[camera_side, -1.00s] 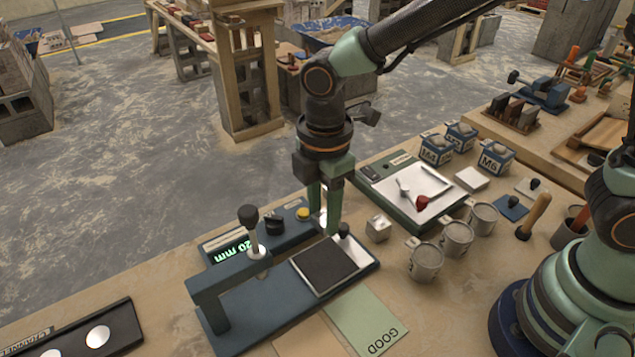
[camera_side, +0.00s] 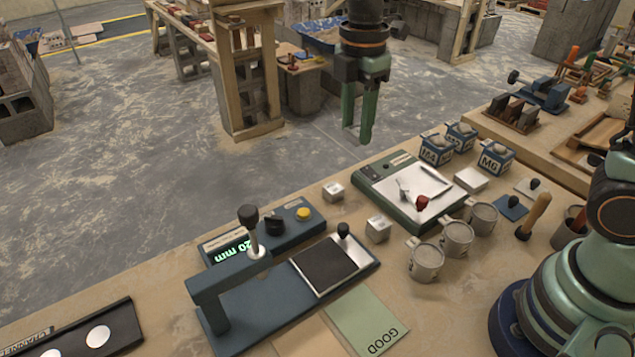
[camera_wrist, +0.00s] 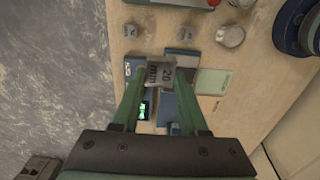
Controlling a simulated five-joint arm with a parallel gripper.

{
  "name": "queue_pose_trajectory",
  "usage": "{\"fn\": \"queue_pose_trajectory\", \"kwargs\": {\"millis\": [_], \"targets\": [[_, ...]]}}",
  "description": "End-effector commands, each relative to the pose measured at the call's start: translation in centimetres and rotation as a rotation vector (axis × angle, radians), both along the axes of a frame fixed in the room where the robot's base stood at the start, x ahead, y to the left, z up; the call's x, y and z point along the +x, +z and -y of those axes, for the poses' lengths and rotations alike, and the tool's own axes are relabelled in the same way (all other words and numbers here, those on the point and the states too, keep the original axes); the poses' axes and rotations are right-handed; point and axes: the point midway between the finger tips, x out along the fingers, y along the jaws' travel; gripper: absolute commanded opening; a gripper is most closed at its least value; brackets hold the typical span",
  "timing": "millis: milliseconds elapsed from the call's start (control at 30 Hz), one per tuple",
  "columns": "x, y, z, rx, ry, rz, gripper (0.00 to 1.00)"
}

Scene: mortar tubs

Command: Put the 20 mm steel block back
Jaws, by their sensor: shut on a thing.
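My gripper (camera_side: 358,138) is raised high above the far edge of the bench in the side view. In the wrist view its two green fingers (camera_wrist: 160,76) close on the steel block (camera_wrist: 161,72), a grey cube marked "20 mm". Two other pale metal blocks stand on the bench: one (camera_side: 333,192) beside the gauge's yellow button, the other (camera_side: 378,228) nearer the cups. Both also show in the wrist view, near the top.
A blue press-like gauge (camera_side: 240,305) with a "20 mm" display and a dark pad stands front left. A green "GOOD" card (camera_side: 370,322) lies beside it. A scale tray (camera_side: 425,185), several metal cups (camera_side: 457,240) and labelled boxes (camera_side: 495,158) stand to the right.

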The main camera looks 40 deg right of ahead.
Motion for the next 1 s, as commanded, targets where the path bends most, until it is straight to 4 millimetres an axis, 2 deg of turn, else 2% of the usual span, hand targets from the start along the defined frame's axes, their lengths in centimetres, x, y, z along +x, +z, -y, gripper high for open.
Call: {"fn": "queue_pose_trajectory", "kwargs": {"millis": [100, 233, 700, 833, 1000], "targets": [[0.6, -0.4, 1.8, 0.0, -0.002, 0.0, 0.0], [0.7, -1.9, 2.3, -0.001, 0.001, -0.004, 0.0], [0.7, -13.2, 2.2, -0.001, 0.002, -0.006, 0.0], [0.7, -15.4, 2.2, -0.001, 0.002, -0.003, 0.0], [0.8, -16.6, 2.2, 0.0, 0.001, 0.0, 0.0]]}}
